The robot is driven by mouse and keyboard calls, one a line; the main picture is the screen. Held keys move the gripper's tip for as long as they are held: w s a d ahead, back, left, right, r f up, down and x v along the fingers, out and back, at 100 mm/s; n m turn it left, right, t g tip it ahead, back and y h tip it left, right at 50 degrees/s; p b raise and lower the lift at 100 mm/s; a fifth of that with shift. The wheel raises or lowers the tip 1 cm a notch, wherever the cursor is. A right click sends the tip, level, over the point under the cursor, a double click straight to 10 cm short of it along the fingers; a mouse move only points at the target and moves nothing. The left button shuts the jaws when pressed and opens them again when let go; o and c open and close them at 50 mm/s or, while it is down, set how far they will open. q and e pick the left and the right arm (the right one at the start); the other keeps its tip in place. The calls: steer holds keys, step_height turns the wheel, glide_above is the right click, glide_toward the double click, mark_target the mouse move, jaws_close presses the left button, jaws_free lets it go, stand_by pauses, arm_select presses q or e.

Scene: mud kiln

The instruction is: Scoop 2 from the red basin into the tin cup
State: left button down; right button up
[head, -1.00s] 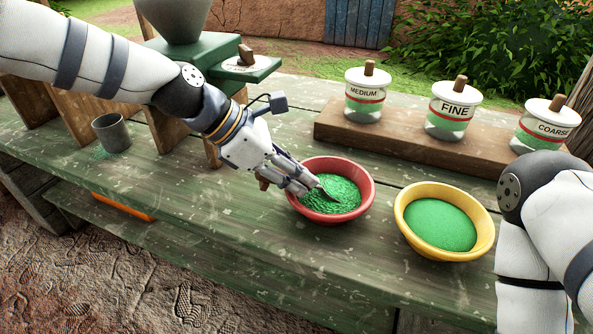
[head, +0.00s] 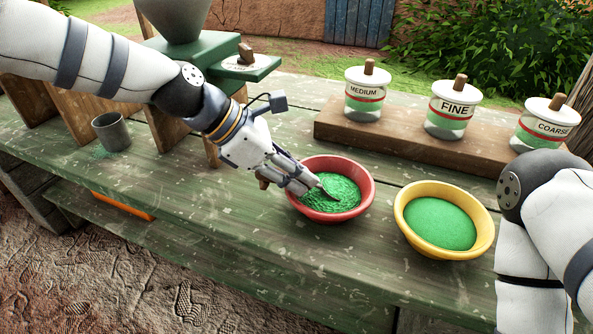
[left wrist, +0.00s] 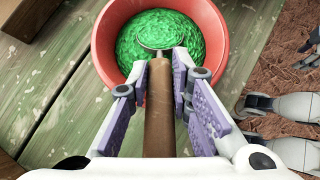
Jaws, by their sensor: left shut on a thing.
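The red basin (head: 365,197) holds green granules on the green table; it also shows in the left wrist view (left wrist: 217,60). My left gripper (head: 300,182) is shut on the wooden handle of a scoop (left wrist: 158,100), at the basin's left rim. The scoop's metal head (left wrist: 155,38) lies in the green granules, and part of it is hidden by them. The tin cup (head: 111,132) stands upright at the left of the table, with a little green spilled beside it. My right arm shows at the right, but its gripper is out of view.
A yellow basin (head: 402,228) of finer green stuff stands right of the red one. Jars labelled medium (head: 367,95), fine (head: 453,108) and coarse (head: 546,124) stand on a wooden block (head: 400,134) behind. A green machine (head: 215,62) stands behind the cup.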

arm_select(q)
step_height(320, 180, up, 7)
steer(key=shift+r+p, duration=0.1)
steer(key=shift+p, duration=1)
arm_select(e)
steer(key=w+r+t, duration=0.1)
steer(key=w+r, duration=0.2)
arm_select(q)
steer(key=a+h+b, duration=0.1)
steer(key=h+b, duration=0.1)
steer(key=a+h+b, duration=0.1)
steer(key=h, duration=0.1)
steer(key=shift+s+a+t+b, duration=0.1)
steer(key=shift+s+t+b, duration=0.1)
steer(key=shift+t+b, duration=0.2)
steer(key=shift+a+r+h+b, duration=0.15)
steer(key=shift+r+h+b, duration=0.05)
steer(key=shift+h+b, duration=0.2)
steer(key=shift+s+r+t, duration=0.15)
steer(key=shift+r+t, duration=0.15)
arm_select(e)
steer(key=s+f+g, duration=0.2)
steer(key=s+f, duration=0.4)
arm_select(q)
steer(key=shift+a, duration=0.1)
